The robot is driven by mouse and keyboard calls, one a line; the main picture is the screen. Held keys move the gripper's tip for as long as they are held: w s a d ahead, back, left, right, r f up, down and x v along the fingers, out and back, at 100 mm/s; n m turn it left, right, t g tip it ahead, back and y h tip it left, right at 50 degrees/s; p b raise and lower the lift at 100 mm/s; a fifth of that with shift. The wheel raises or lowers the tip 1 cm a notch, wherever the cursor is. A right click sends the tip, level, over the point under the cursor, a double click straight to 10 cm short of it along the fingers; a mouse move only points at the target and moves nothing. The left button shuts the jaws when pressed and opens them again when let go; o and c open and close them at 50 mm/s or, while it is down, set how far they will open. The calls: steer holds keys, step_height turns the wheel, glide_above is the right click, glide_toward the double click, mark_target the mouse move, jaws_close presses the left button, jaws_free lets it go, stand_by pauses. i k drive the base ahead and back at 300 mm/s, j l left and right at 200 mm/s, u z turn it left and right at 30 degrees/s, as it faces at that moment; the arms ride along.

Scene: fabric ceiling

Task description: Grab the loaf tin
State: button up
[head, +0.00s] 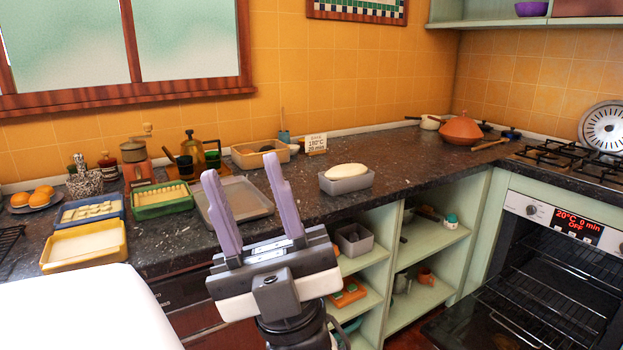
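A grey loaf tin (346,186) with pale dough (346,170) rising above its rim stands on the dark countertop, right of centre. My gripper (242,168) has two purple fingers spread apart, with nothing held between them. It shows in front of the counter, to the left of the loaf tin and apart from it. A second grey, box-shaped tin (355,241) sits on the shelf below the counter.
A grey baking tray (264,202) lies behind my fingers. Yellow (84,246), blue and green trays stand at left. A sign (316,144) and a tan box (262,154) are behind the tin. The oven (555,270) is open.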

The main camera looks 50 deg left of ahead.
mark_target(341, 180)
steer(key=u, duration=1.25)
steer(key=i+l+u, duration=0.1)
steer(key=i, duration=0.25)
steer(key=i+l+u, duration=0.1)
steer(key=i+l, duration=0.2)
steer(key=i+j, duration=0.85)
